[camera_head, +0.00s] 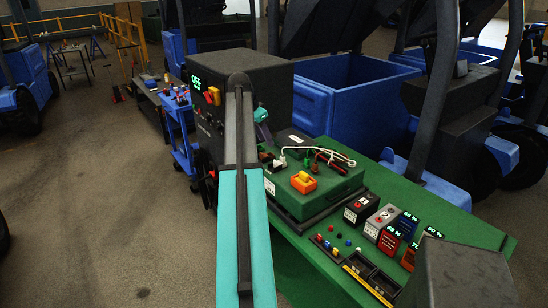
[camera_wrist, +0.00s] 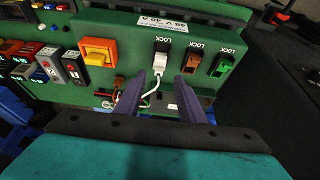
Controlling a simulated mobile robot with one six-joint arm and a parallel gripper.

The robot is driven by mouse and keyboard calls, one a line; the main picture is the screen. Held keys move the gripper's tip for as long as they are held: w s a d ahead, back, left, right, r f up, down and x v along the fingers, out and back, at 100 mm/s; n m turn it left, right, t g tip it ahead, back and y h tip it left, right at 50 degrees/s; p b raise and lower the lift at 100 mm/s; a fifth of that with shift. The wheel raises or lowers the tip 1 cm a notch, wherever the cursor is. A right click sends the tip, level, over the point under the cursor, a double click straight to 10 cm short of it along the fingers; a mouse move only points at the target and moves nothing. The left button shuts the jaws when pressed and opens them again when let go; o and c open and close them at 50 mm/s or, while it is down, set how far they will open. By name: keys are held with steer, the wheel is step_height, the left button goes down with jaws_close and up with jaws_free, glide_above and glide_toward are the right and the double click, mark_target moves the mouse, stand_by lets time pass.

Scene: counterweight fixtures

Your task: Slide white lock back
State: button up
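In the wrist view, the white lock (camera_wrist: 161,48) sits on the top of a green box (camera_wrist: 130,24), below one of several "LOCK" labels. A white cable (camera_wrist: 148,97) runs from its lower end, between my fingers. A brown lock (camera_wrist: 193,53) and a green lock (camera_wrist: 223,66) sit to its right. My gripper (camera_wrist: 160,78) is open, its two dark fingers apart, with the fingertips just below the white lock in the picture. I cannot tell whether either finger touches it. In the head view, my arm hides part of the scene and the fingers are not clear.
An orange switch (camera_wrist: 98,51) lies left of the white lock. The green box (camera_head: 318,202) stands on a green table (camera_head: 455,195). Battery-like blocks (camera_head: 362,207) and small trays (camera_head: 372,276) lie to its right. A dark box with an "OFF" display (camera_head: 262,85) stands behind.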

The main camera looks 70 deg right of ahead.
steer(key=p, duration=0.4)
glide_toward(278, 162)
steer(key=shift+a+x, duration=0.2)
steer(key=shift+x, duration=0.7)
steer(key=shift+a+x, duration=0.2)
steer(key=shift+x, duration=0.75)
steer(key=shift+a+x, duration=0.15)
steer(key=shift+x, duration=0.75)
steer(key=shift+f, duration=0.2)
jaws_close()
